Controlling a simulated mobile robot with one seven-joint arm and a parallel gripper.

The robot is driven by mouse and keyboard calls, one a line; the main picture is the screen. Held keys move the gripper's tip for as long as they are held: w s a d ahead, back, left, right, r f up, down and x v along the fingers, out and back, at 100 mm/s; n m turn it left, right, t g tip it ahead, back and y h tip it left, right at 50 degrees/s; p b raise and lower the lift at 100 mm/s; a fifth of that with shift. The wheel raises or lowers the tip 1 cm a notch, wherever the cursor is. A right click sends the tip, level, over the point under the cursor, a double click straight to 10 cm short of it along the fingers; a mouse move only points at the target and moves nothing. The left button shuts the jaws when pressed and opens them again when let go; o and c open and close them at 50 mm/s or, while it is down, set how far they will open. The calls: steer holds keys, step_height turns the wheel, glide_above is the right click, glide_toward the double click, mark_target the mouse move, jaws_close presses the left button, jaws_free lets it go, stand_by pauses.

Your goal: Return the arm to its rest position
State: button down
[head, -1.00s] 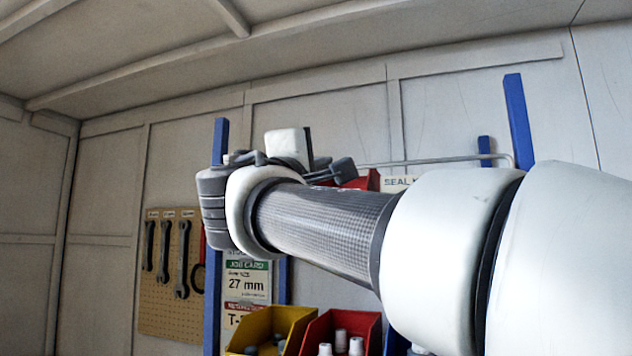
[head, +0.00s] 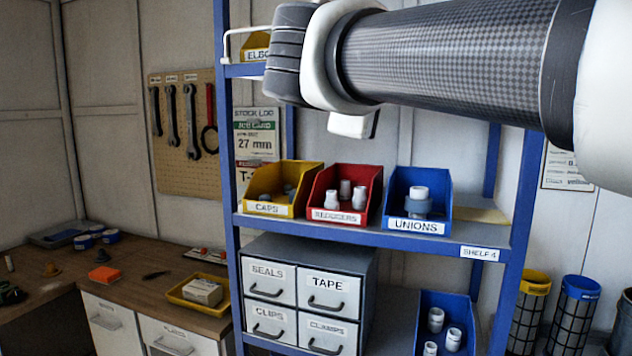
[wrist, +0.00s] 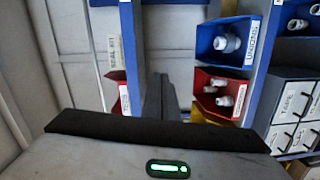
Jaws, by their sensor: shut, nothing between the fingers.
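My arm reaches across the top right of the head view, its wrist in front of the upper shelf. A white block (head: 352,125) hangs under the wrist there; my fingers cannot be made out in that view. In the wrist view, the pale housing of my gripper with a green light fills the bottom edge, behind a dark bar. Beyond it, narrow dark fingers of my gripper (wrist: 161,92) lie close together, shut and empty. They point toward the shelf unit.
A blue shelf unit (head: 229,170) holds yellow caps (head: 268,209), red reducers (head: 337,216) and blue unions (head: 416,226) bins, with a drawer cabinet (head: 311,287) below. A pegboard (head: 175,130) with wrenches hangs left, above a wooden workbench (head: 130,290). Free air lies left of the shelf.

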steer(key=s+d+f+m+g+y+p, duration=0.15)
steer(key=s+d+f+m+g, duration=0.3)
steer(key=f, duration=0.65)
steer(key=s+a+f+m+g+y+p, duration=0.1)
steer(key=s+f+m+g+y+p, duration=0.3)
steer(key=s+f, duration=1.3)
step_height(320, 180, down, 4)
steer(key=shift+s+m+g+y, duration=0.2)
steer(key=shift+m+g+y, duration=0.55)
steer(key=shift+m+y, duration=0.35)
steer(key=shift+a, duration=0.1)
